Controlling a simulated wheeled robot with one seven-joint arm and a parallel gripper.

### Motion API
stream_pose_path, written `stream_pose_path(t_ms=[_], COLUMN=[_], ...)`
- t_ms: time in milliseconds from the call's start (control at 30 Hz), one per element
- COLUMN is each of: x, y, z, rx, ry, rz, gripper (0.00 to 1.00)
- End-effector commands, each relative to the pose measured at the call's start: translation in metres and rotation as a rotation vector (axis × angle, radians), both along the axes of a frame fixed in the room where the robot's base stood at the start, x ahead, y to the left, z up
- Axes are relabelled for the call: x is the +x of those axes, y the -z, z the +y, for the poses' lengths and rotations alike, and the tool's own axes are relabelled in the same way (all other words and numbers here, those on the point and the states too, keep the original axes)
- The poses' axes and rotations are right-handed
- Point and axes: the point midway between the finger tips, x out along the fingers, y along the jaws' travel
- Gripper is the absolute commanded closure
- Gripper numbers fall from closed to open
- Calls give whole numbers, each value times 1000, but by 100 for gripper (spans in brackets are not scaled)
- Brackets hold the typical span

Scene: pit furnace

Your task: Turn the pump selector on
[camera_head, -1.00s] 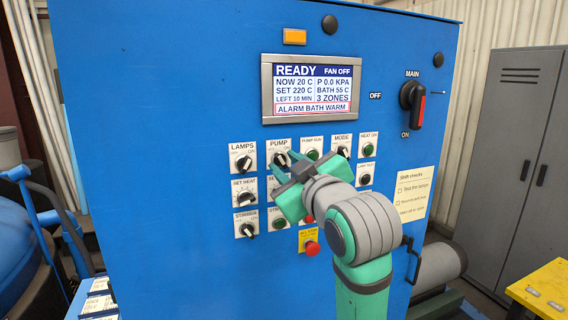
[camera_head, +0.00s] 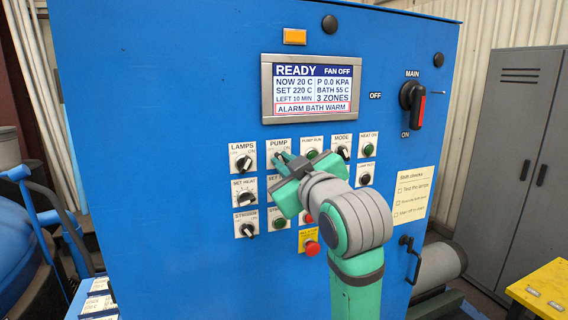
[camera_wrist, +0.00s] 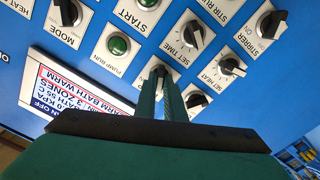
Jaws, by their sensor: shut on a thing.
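The pump selector (camera_head: 277,160) is a small black knob on a white plate marked PUMP, in the top row of controls on the blue panel. In the wrist view the selector (camera_wrist: 157,71) shows only in part behind my fingertips. My gripper (camera_head: 284,159) reaches it from the lower right, with its two green fingers close together. In the wrist view my gripper (camera_wrist: 163,75) is shut on the knob. The fingers hide most of the knob, so I cannot tell where its pointer stands.
The lamps knob (camera_head: 243,165) is just left and the green pump run button (camera_head: 312,155) just right. The set time knob (camera_wrist: 193,35) is close by. The screen (camera_head: 312,89) above reads READY and P 0.0 KPA. A red stop button (camera_head: 312,248) is below my gripper.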

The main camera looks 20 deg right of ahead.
Motion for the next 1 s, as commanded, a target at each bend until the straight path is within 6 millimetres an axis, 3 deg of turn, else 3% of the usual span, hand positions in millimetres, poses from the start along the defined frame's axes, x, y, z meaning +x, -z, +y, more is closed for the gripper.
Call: stream_pose_path(t_ms=[267, 1000], x=[0, 0], y=[0, -1], z=[0, -2], rx=[155, 816], ry=[-2, -3], rz=[6, 28], gripper=[100, 100])
